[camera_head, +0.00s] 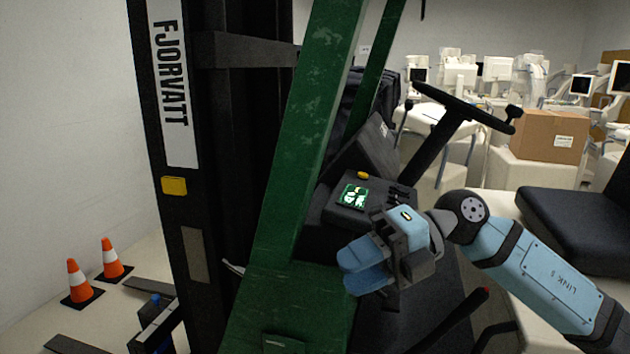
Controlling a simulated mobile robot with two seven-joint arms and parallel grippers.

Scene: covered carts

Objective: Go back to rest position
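My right arm comes in from the right edge, and its gripper (350,270) points left, in front of the forklift's dark dashboard area. Its two light blue fingers lie close together from this angle, and I cannot tell whether there is a gap between them. No object shows between them. My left gripper is not in view.
A forklift with a green frame (310,120) and black mast (150,60) fills the middle. Its steering wheel (465,105) and a small lit panel (353,196) are near my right arm. Two orange cones (112,262) stand at left. A cardboard box (548,135) and covered carts are behind.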

